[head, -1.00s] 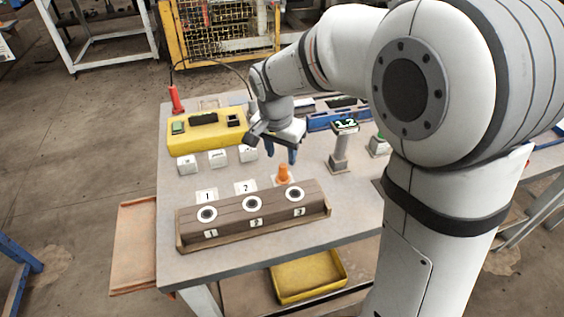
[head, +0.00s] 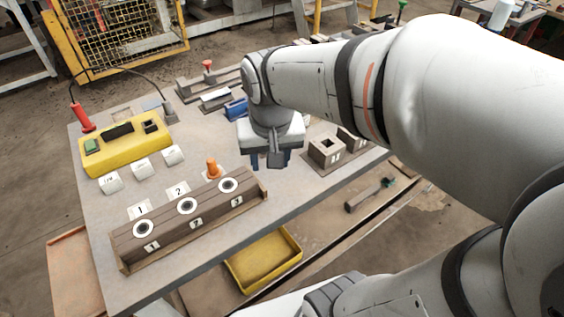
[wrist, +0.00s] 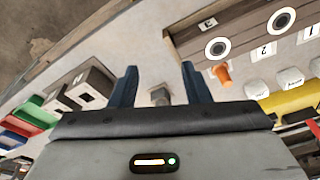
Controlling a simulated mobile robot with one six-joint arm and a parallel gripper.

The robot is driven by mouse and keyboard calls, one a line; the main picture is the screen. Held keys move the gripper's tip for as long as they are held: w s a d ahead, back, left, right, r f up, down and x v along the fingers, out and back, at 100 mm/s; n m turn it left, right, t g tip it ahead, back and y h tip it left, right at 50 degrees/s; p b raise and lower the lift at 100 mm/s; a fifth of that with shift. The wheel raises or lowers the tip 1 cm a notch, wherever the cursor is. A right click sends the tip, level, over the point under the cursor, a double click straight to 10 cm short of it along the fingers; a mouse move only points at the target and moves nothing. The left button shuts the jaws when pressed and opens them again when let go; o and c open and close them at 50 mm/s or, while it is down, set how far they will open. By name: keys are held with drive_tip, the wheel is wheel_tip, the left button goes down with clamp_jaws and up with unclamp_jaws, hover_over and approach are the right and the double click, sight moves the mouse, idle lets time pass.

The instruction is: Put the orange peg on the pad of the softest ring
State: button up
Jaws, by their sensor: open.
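A brown brick (head: 190,218) with three white-rimmed, dark-centred rings lies along the table's front left: left ring (head: 144,228), middle ring (head: 187,206), right ring (head: 229,185). White pads marked 1 (head: 140,209) and 2 (head: 178,191) lie behind it. The orange peg (head: 213,168) stands upright behind the brick, apparently on the third pad, whose mark is hidden. It also shows in the wrist view (wrist: 222,74). My gripper (wrist: 158,70) is open, to the right of the peg and apart from it. A small grey object (wrist: 160,95) shows between the fingers. Ring softness cannot be seen.
A yellow box (head: 125,145) with several white cubes (head: 141,168) in front stands at the back left, beside a red-handled tool (head: 82,117). Grey blocks with square holes (head: 327,149) stand right of my gripper. A yellow tray (head: 264,259) is below the table edge.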

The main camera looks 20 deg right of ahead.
drive_tip(key=s+d+f+n, duration=0.1)
drive_tip(key=s+d+f, duration=0.1)
drive_tip(key=s, duration=0.3)
drive_tip(key=shift+d+n, duration=0.3)
drive_tip(key=shift+d, duration=0.05)
drive_tip(key=shift+s, duration=0.1)
wheel_tip(320, 180, up, 4)
drive_tip(key=p, duration=0.3)
drive_tip(key=shift+s+f+t, duration=0.1)
drive_tip(key=shift+f+t, duration=0.05)
drive_tip(key=shift+t, duration=0.15)
